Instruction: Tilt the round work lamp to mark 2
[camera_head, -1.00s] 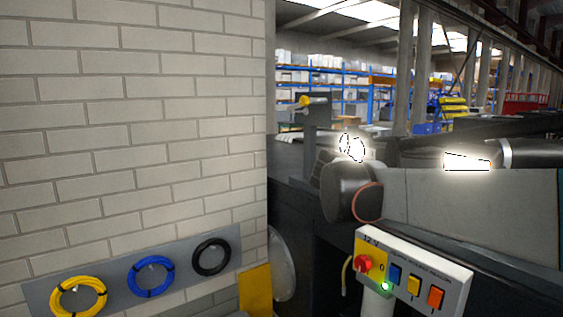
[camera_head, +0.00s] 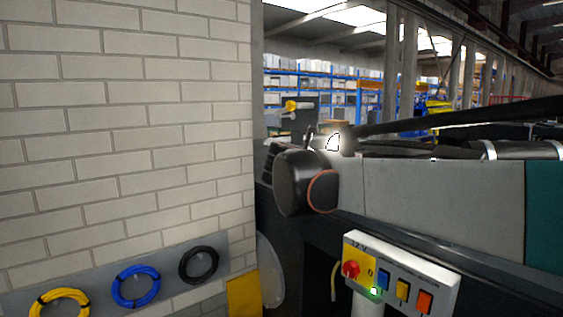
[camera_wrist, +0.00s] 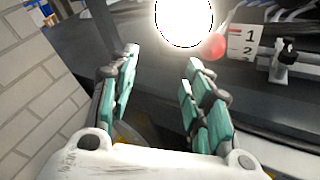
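The round work lamp (camera_wrist: 183,18) glows white at the top of the wrist view, cut off by the frame edge. A red ball-shaped knob (camera_wrist: 214,46) sits at its lower right. Beside the knob is a white mark plate (camera_wrist: 245,41) with 1 and 2 readable, and a partly hidden figure below. My gripper (camera_wrist: 162,60) is open and empty, its teal-padded fingers apart below the lamp in the picture, with no visible contact. In the head view a small bright glow (camera_head: 333,143) shows above my arm; I cannot tell if it is the lamp. My gripper is not recognisable there.
A brick wall (camera_head: 120,130) fills the left, with a panel of yellow, blue and black cable coils (camera_head: 136,286). A 12 V switch box (camera_head: 400,275) with a red knob and lit green light stands low right. A black clamp (camera_wrist: 284,58) is right of the mark plate.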

